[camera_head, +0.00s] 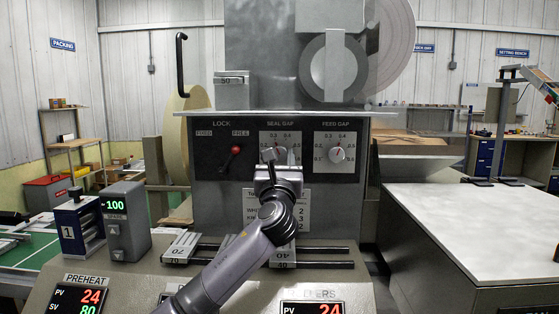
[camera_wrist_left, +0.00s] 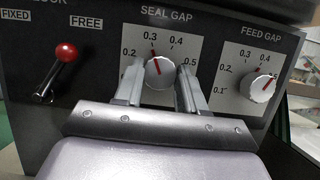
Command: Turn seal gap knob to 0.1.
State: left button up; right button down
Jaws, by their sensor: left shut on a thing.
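The seal gap knob (camera_wrist_left: 158,73) is a grey-white round knob on a white dial plate on the dark panel. Its red mark points up and slightly left, close to the 0.3 mark in the left wrist view. My left gripper (camera_wrist_left: 160,88) is shut on it, one finger on each side. In the head view my left gripper (camera_head: 278,165) covers most of the seal gap knob and the lower dial. The 0.2, 0.3, 0.4 and 0.5 marks show in the wrist view; the 0.1 mark is hidden there. My right gripper is not in view.
The feed gap knob (camera_head: 337,155) sits just right on its own dial. The red-tipped lock lever (camera_head: 231,158) stands to the left, nearer FREE. Below are rails with small blocks (camera_head: 182,246) and a preheat display (camera_head: 80,298). A white-topped table (camera_head: 480,225) is at right.

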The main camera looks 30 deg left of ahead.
pick_arm(q)
jog(key=n+g+y, duration=0.1)
jog(key=n, duration=0.1)
jog(key=n+g+y+b, duration=0.1)
jog(key=n, duration=0.2)
jog(key=shift+w+d+n, duration=0.1)
jog(key=shift+n, duration=0.2)
jog(key=n+g+y, duration=0.1)
jog(key=n, duration=0.2)
jog(key=n+g, duration=0.1)
jog(key=n, duration=0.2)
jog(key=shift+d+r+g+y, duration=0.1)
jog(key=shift+r+g+y, duration=0.05)
jog(key=shift+g+y, duration=0.2)
jog(key=n+g, duration=0.1)
jog(key=n, duration=0.1)
jog(key=n+g, duration=0.1)
jog(key=n, duration=0.2)
jog(key=shift+r+n+p, duration=0.15)
jog(key=shift+n+p, duration=0.15)
jog(key=shift+w+n+g+p, duration=0.1)
jog(key=shift+n+g+p, duration=0.6)
jog(key=shift+n, duration=1.4)
jog(key=o, duration=1.1)
jog(key=shift+c, duration=0.2)
jog(key=shift+d, duration=0.1)
